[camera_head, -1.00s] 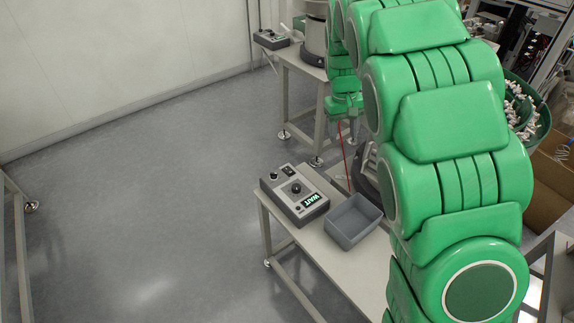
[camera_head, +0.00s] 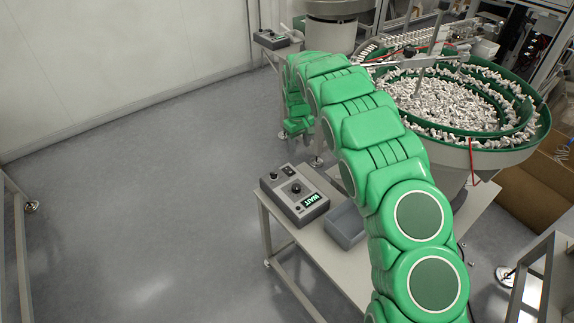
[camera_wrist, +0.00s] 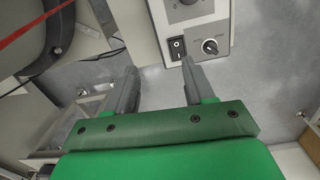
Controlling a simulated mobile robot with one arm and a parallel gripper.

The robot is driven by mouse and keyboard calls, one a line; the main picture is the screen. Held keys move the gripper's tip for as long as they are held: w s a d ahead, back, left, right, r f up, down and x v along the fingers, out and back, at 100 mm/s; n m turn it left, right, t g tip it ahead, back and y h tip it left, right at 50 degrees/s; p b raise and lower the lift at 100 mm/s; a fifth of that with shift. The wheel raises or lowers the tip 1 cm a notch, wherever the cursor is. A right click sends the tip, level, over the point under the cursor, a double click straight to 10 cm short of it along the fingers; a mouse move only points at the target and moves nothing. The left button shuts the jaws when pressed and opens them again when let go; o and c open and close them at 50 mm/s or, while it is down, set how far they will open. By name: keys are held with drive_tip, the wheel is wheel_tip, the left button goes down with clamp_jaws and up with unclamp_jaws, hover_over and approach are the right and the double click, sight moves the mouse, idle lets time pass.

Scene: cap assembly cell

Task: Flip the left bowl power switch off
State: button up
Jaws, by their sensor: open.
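A grey control box (camera_head: 300,209) with a lit "WAIT" display stands on the near table. Its black rocker switch (camera_head: 287,171) is at the far end, beside a small knob (camera_head: 273,176). The wrist view shows the end of a control box with a black rocker switch (camera_wrist: 177,48) and a knob (camera_wrist: 210,46) to its right. I cannot tell which way the rocker is tipped. My gripper (camera_wrist: 158,68) is open with nothing between its fingers. The right fingertip appears just below the rocker; I cannot tell whether they touch. In the head view the fingers are not clear.
A grey bin (camera_head: 346,226) sits right of the box, partly behind my arm. A large green bowl feeder (camera_head: 535,128) full of white parts stands at the right. Another control box (camera_head: 271,39) is on the far table. Open floor (camera_head: 150,200) lies to the left.

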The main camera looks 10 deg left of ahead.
drive_tip(key=n, duration=0.1)
approach(286, 169)
drive_tip(key=shift+y, duration=0.3)
drive_tip(key=shift+d+f, duration=0.25)
drive_tip(key=shift+f, duration=1.6)
drive_tip(key=shift+d+f, duration=0.2)
drive_tip(key=shift+f, duration=1.65)
clamp_jaws()
drive_tip(key=shift+s+r+t+y, duration=0.1)
drive_tip(key=shift+s+t+y, duration=0.2)
drive_tip(key=shift+t+y, duration=0.55)
drive_tip(key=shift+s, duration=0.1)
drive_tip(key=shift+d+y, duration=0.1)
drive_tip(key=shift+y, duration=0.15)
